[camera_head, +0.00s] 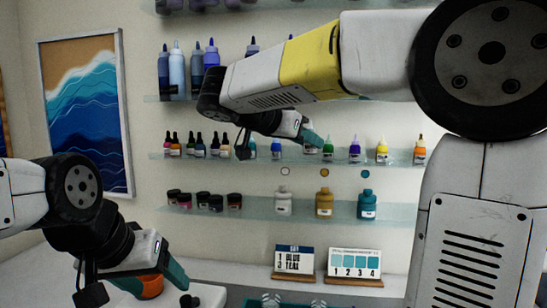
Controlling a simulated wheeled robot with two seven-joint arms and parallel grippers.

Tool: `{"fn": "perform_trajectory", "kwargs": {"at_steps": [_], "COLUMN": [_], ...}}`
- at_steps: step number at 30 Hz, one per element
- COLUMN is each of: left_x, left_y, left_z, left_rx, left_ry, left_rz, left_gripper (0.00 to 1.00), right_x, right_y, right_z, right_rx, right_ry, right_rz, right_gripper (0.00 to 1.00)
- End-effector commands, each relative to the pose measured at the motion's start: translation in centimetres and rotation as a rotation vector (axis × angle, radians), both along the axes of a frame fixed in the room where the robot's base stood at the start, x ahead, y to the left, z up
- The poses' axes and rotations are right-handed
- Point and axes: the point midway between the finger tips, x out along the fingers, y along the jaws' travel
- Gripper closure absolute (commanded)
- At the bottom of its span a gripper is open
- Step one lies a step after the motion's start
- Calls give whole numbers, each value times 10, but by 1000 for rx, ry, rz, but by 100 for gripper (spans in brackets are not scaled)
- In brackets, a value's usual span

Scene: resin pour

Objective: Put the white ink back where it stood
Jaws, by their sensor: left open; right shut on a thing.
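My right gripper (308,136) reaches in from the right to the middle shelf with the row of ink bottles. It is shut on a small pale bottle (310,149), likely the white ink, mostly hidden by the fingers. The bottle is at shelf height, between a blue bottle (276,149) and a green bottle (327,149). I cannot tell whether its base touches the shelf.
The middle glass shelf (400,161) also holds purple (354,150), yellow (382,150) and orange (420,150) bottles, plus small dark-capped bottles at left. The shelf below holds jars and three larger bottles (324,202). Two cards (354,264) stand on the counter.

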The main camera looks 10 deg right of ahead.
Motion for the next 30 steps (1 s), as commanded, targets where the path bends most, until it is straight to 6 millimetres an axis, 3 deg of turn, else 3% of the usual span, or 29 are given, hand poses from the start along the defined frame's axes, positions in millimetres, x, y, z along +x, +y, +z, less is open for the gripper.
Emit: {"fn": "perform_trajectory", "kwargs": {"at_steps": [2,5,21,30], "left_x": [0,0,0,0], "left_y": [0,0,0,0], "left_z": [0,0,0,0], "left_rx": [0,0,0,0], "left_ry": [0,0,0,0], "left_rz": [0,0,0,0], "left_gripper": [32,32,32,32], "right_x": [-7,2,133,148], "right_y": [0,-2,-23,-25], "right_z": [4,4,-9,-20], "right_rx": [0,0,-2,-3], "right_ry": [-2,0,-1,1], "right_rz": [-2,-3,-2,0], "right_gripper": [100,100,100,100]}}
